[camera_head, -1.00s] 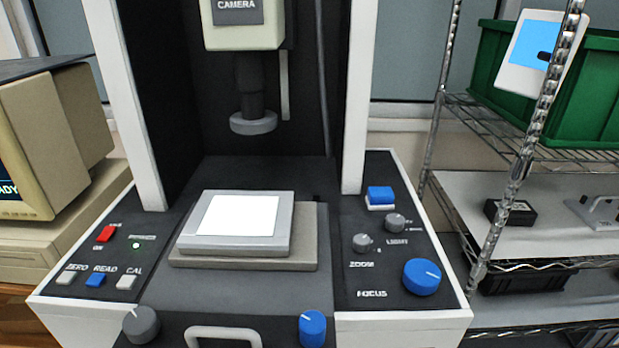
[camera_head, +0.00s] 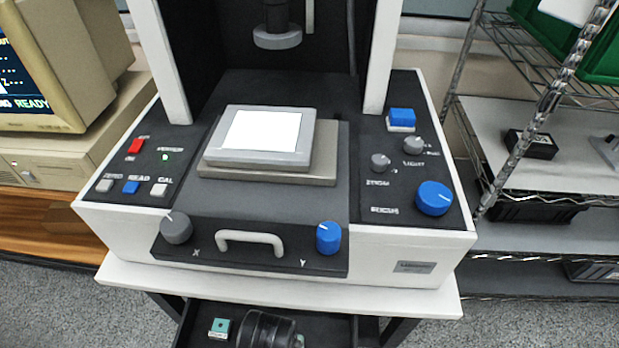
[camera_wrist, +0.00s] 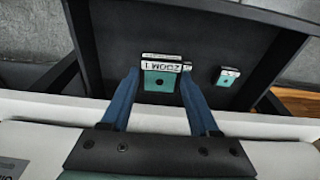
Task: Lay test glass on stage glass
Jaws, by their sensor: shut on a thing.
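The stage glass (camera_head: 262,131) is a bright white plate in a grey frame on the machine's stage. My gripper (camera_wrist: 160,74) has its two blue fingers on either side of a teal block (camera_wrist: 159,83) with a dark round spot and a white label that seems to read ZOOM 1, upside down. The fingers are shut on this block, low over a dark tray in front of the machine. In the head view my dark wrist (camera_head: 265,328) hides the fingers and the held block. I see nothing clearly marked as the test glass.
A second teal block (camera_wrist: 228,78), with a white label, lies apart on the dark tray (camera_wrist: 115,45); it also shows in the head view (camera_head: 219,328). The white bench edge (camera_head: 270,285) overhangs the tray. A wire rack (camera_head: 550,170) stands at right.

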